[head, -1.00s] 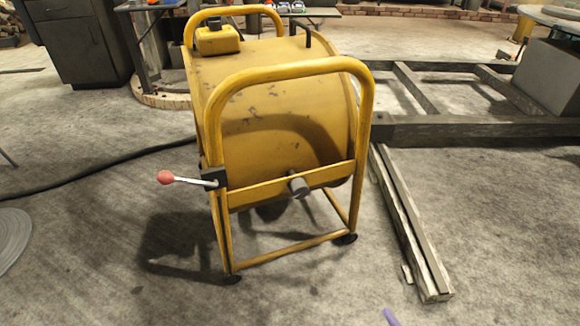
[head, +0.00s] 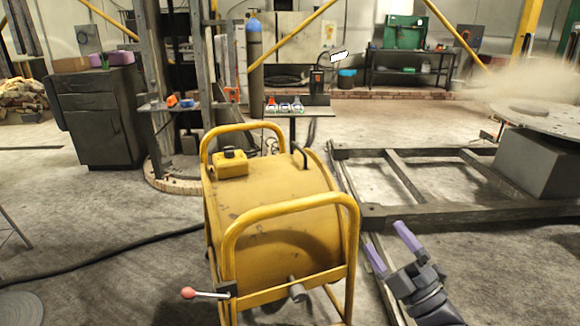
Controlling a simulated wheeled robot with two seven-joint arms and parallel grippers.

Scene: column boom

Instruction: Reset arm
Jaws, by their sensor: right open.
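My right gripper (head: 391,246) shows at the lower right in the head view, its two purple fingers apart and pointing up and to the left. Nothing shows between the fingers. It appears just right of the yellow drum machine (head: 272,223), over the floor and the timber beams. I cannot tell how far it is from the machine. My left gripper is not in the picture.
The machine has a tubular frame and a lever with a red knob (head: 188,293). A timber frame (head: 470,213) lies at the right. A dark cabinet (head: 98,118) stands at the left. A small stand (head: 298,112) is behind the machine. Open floor lies left.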

